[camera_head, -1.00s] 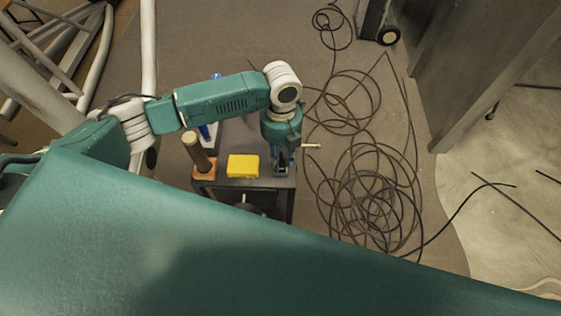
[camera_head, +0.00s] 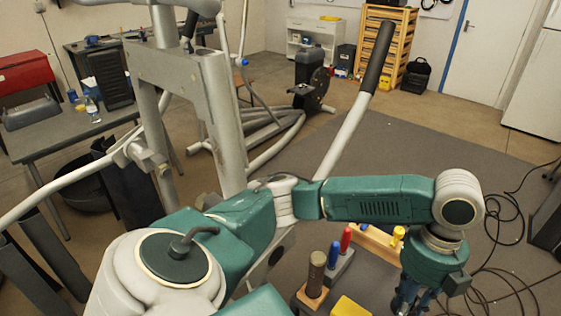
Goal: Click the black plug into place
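The grey elliptical frame (camera_head: 214,115) stands at the centre left, with an upright metal post and curved tubes. A lever with a black grip (camera_head: 379,57) slants up in the middle. I cannot make out a black plug for certain in this view. My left gripper (camera_head: 412,303) points down at the bottom right, beside the tool stand. Its fingertips are cut off by the lower edge, so its opening and anything between the fingers are hidden. My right gripper is out of view.
A brown cylinder (camera_head: 316,276), red (camera_head: 345,240) and blue (camera_head: 335,252) handles and a yellow block (camera_head: 350,307) are left of my gripper. A workbench (camera_head: 50,130) stands at left. Cables (camera_head: 500,235) lie at right; grey mat (camera_head: 440,145) is clear behind.

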